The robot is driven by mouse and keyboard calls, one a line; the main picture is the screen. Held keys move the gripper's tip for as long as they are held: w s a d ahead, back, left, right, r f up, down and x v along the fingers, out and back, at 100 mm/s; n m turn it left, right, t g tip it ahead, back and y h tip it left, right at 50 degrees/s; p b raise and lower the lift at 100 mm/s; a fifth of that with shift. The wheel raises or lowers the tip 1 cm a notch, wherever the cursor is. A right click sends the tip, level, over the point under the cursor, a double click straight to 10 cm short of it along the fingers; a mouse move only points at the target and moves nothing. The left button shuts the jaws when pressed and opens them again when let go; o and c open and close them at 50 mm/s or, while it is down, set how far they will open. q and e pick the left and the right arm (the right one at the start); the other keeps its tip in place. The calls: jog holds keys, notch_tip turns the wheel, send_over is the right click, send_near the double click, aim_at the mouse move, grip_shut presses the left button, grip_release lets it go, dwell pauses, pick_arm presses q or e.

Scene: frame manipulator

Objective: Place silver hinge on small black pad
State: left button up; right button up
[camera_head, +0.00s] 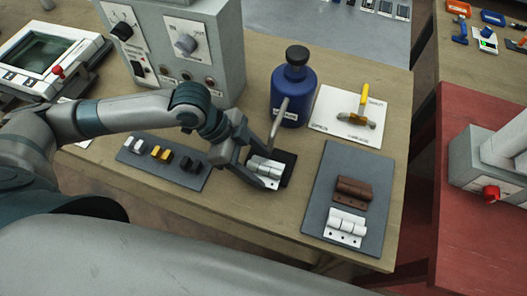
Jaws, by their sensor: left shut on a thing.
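The silver hinge (265,171) is in my left gripper (259,165), which is shut on it. The hinge is at the small black pad (287,160) and covers its left part. I cannot tell whether the hinge touches the pad or is just above it. The pad's right and far edges show past the hinge. A white or light silver hinge (345,228) and a brown hinge (354,190) lie on a grey mat (330,180) to the right. My right gripper is not in view.
A blue bottle (292,95) with a black cap stands just behind the pad. A control box (180,45) stands at the back left.

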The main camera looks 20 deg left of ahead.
pick_arm(q)
jog(key=shift+w, duration=0.1)
jog(key=shift+w+r, duration=0.1)
jog(key=shift+w, duration=0.2)
jog(key=w+p, duration=0.1)
jog(key=w, duration=0.2)
jog(key=shift+w+d, duration=0.1)
jog(key=shift+w, duration=0.15)
jog(key=shift+s+f+p, duration=0.15)
jog(key=shift+f+p, duration=0.3)
jog(key=shift+f, duration=0.4)
jog(key=o, duration=1.1)
jog(key=shift+f, duration=0.1)
